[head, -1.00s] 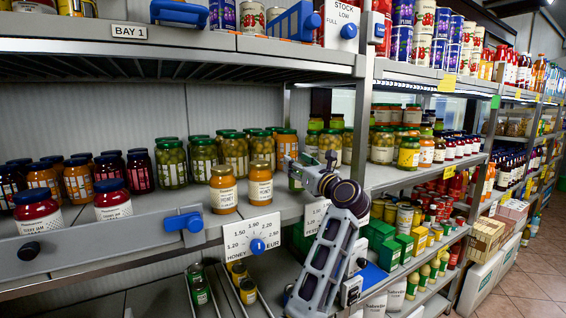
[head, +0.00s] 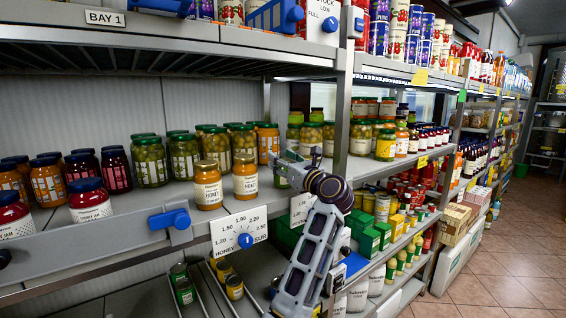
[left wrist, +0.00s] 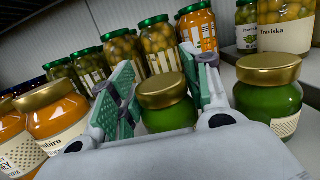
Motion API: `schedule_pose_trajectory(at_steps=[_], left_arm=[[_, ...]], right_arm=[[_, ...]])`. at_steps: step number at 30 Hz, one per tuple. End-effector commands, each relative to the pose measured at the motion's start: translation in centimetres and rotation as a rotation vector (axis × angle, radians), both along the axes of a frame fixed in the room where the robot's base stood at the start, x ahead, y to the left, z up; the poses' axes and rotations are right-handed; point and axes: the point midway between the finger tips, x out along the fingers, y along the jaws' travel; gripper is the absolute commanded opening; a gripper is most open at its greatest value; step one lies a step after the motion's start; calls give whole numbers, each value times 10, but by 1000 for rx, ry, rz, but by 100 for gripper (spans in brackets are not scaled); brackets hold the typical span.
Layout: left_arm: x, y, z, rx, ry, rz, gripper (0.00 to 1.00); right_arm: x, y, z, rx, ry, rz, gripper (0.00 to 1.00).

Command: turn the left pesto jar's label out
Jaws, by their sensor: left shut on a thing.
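The left pesto jar, green with a gold lid, stands between the fingers of my left gripper in the left wrist view (left wrist: 167,103). The gripper (left wrist: 161,92) is shut on it, with green-padded fingers on both sides. No label shows on the part of the jar facing this camera. In the head view my left gripper (head: 284,166) reaches in over the middle shelf and mostly hides the jar. A second pesto jar (left wrist: 268,88) stands to the right in the wrist view, apart from the fingers, with a bit of pale label low on it. My right gripper is not in view.
Two honey jars (head: 208,185) stand left of my gripper near the shelf edge; an orange honey jar (left wrist: 55,115) is close to the left finger. Olive jars (left wrist: 161,45) stand behind. The aisle floor at right is clear.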

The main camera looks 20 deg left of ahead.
Motion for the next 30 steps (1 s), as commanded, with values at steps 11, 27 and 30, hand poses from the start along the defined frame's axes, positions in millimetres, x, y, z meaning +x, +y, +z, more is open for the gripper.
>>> schedule_pose_trajectory(at_steps=[11, 27, 30], left_arm=[[0, 1, 2, 2, -2, -135, 8], [0, 1, 2, 3, -2, -334, 8], [0, 1, 3, 2, -3, -370, 8]], right_arm=[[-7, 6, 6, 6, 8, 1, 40], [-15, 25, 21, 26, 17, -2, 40], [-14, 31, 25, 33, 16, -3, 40]])
